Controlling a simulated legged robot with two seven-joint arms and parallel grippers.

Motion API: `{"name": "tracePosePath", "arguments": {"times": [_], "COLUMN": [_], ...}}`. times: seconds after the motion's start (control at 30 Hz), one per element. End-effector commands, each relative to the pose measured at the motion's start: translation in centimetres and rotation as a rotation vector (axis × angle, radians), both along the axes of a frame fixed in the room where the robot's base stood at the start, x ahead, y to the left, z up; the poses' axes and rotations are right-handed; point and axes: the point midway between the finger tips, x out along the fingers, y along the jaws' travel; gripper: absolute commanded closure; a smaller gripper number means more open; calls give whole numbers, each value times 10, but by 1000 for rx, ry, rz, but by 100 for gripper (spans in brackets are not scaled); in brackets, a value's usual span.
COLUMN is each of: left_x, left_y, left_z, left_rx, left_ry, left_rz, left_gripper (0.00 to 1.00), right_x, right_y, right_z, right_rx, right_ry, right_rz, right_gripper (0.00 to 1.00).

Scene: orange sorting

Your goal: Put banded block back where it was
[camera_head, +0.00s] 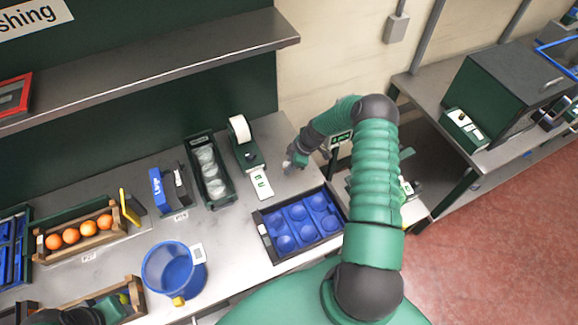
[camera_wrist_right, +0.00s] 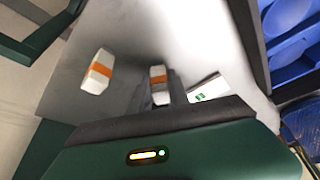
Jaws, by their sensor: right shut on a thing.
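My right gripper (camera_head: 293,163) is over the metal table, beyond the blue tray in the head view. In the right wrist view the gripper (camera_wrist_right: 159,88) is shut on a white block with an orange band (camera_wrist_right: 158,73), held between its fingers. A second white block with an orange band (camera_wrist_right: 98,72) shows to the left of it, apart from the fingers. In the head view a small white shape shows at the gripper, too small to tell which block it is. Part of my left arm shows at the bottom left; its fingers cannot be made out.
A blue tray with round hollows (camera_head: 262,232) lies in front of the right gripper. A label printer (camera_head: 247,150) and a green bin of clear cups (camera_head: 222,197) stand to the left. A blue bucket (camera_head: 168,270) and a crate of oranges (camera_head: 88,249) are farther left.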

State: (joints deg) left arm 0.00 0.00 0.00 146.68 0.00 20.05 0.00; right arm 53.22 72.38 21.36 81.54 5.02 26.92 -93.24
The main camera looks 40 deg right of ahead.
Motion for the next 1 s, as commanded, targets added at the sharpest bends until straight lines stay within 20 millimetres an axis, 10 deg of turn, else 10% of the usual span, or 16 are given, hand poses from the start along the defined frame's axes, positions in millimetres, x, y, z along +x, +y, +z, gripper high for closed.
{"name": "tracePosePath", "arguments": {"times": [0.3,0.33,0.5,1.0], "left_x": [0,0,0,0], "left_y": [0,0,0,0], "left_z": [-2,-2,-2,-2], "left_rx": [0,0,0,0], "left_ry": [0,0,0,0], "left_rz": [0,0,0,0], "left_gripper": [64,64,64,64], "right_x": [0,0,0,0], "right_y": [0,0,0,0], "right_z": [-2,-2,-2,-2], "right_rx": [0,0,0,0], "right_ry": [0,0,0,0], "right_rz": [0,0,0,0], "right_gripper": [100,76,54,35]}}
